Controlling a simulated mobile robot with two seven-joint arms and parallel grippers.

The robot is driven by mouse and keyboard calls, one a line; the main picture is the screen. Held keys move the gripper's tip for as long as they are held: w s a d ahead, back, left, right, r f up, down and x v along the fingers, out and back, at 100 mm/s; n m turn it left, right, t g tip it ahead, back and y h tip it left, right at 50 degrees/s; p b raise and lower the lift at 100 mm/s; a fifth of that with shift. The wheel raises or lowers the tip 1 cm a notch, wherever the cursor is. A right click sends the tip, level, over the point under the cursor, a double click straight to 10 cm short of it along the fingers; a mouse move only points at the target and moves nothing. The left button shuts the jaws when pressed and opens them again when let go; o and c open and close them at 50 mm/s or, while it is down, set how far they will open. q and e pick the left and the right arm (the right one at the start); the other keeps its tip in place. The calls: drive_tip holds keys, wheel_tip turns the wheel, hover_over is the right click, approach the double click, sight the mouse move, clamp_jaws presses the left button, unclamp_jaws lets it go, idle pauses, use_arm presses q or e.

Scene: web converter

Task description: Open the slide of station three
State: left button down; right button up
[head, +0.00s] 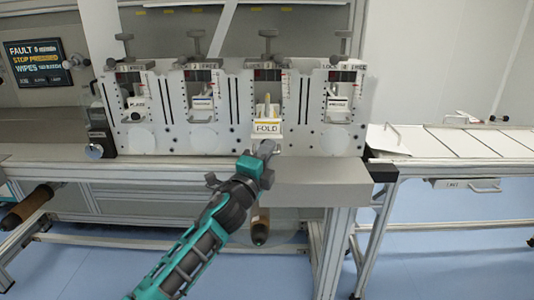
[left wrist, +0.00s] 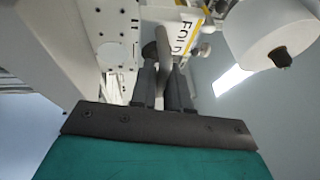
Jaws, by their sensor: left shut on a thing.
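Station three, third from the left in the head view, has a white slide block (head: 267,127) with a yellow-edged FOLD label. This block looks larger and lower than those of the other stations and stands out toward me. My left gripper (head: 264,152) is just below and in front of it. In the left wrist view, its fingers (left wrist: 163,85) are shut on a grey bar-like handle (left wrist: 163,48) beside the FOLD label (left wrist: 183,38). The joint between handle and block is partly hidden. My right gripper is in neither view.
Other stations hold a PLACE block (head: 137,103), a second block (head: 203,103) and a fourth block (head: 338,106). Grey clamp knobs (head: 268,36) stand on top. A grey ledge (head: 310,185) runs below. A white table (head: 450,143) is at the right.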

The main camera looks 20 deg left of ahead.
use_arm(q)
drive_tip(key=c, duration=1.2)
unclamp_jaws()
drive_tip(key=v, duration=1.3)
drive_tip(key=shift+b, duration=0.35)
drive_tip(key=shift+w, duration=0.1)
drive_tip(key=s+f+n+g, duration=0.3)
drive_tip(key=s+f+n, duration=0.3)
drive_tip(key=f, duration=0.3)
drive_tip(key=s+d+f+n+g, duration=0.1)
drive_tip(key=s+f+n+g, duration=0.2)
drive_tip(key=s+f+n, duration=0.2)
drive_tip(key=s+d+f+n+g, duration=0.1)
drive_tip(key=s+f+n+g, duration=0.2)
drive_tip(key=f, duration=1.1)
drive_tip(key=shift+s+d+f+n, duration=0.1)
drive_tip(key=shift+s+n, duration=0.8)
drive_tip(key=shift+s, duration=0.75)
drive_tip(key=shift+s+d+n, duration=0.1)
drive_tip(key=shift+s+n, duration=0.8)
drive_tip(key=shift+s, duration=0.75)
